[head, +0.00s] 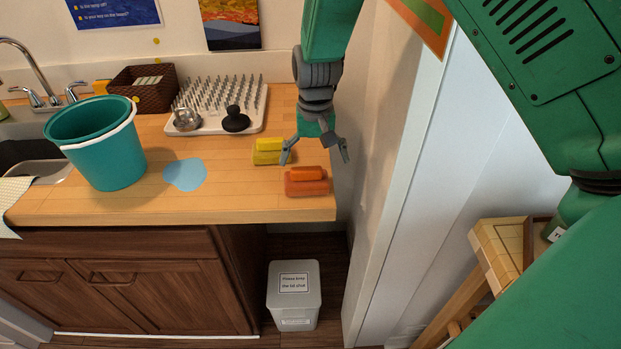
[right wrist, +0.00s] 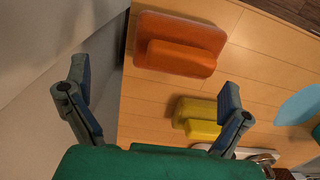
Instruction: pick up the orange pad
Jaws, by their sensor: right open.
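The orange pad (head: 306,188) lies near the front right corner of the wooden counter. It has a wide base and a raised grip, and also shows at the top of the right wrist view (right wrist: 181,44). My right gripper (head: 317,153) is open and empty, above the counter's right edge and behind the pad. In the right wrist view its fingers (right wrist: 157,95) are spread, with the orange pad beyond them. A yellow pad (head: 268,151) lies just left of the gripper and shows near one finger in the wrist view (right wrist: 197,112). My left gripper is not in view.
A teal bucket (head: 97,147) stands by the sink, with a light blue puddle (head: 185,174) beside it. A white spiked rack (head: 217,122) is behind. The wall (head: 376,110) is close right of the counter. A lidded bin (head: 293,295) stands on the floor.

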